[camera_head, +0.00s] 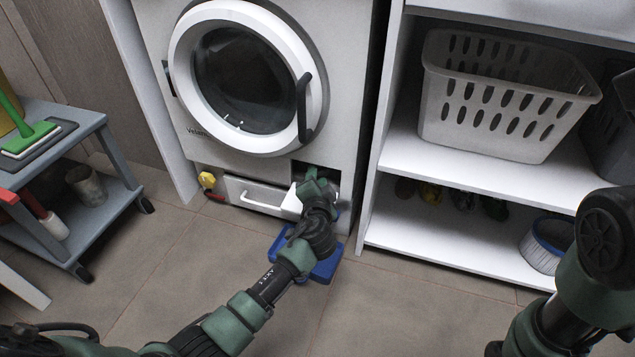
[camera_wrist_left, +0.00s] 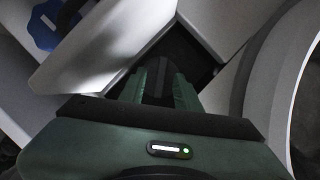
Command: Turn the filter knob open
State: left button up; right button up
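The white washing machine (camera_head: 345,60) has a dark square opening (camera_head: 328,172) low at its right, which also shows in the left wrist view (camera_wrist_left: 190,50). My left gripper (camera_head: 312,182) is at this opening, its fingers pointing into it. In the left wrist view the green fingers (camera_wrist_left: 160,85) stand apart, with a dark shape between them. I cannot make out whether this is the filter knob, nor whether the fingers press on it. A white flap (camera_head: 291,201) hangs beside the opening, left of the gripper. My right gripper is out of view.
A blue tray (camera_head: 325,268) lies on the floor below the opening. The round door (camera_head: 178,60) is above. A grey cart (camera_head: 100,210) stands left. A white shelf (camera_head: 450,240) with a basket (camera_head: 500,100) stands right.

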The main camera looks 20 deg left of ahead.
pick_arm(q)
jog(key=shift+w, duration=0.1)
grip_shut()
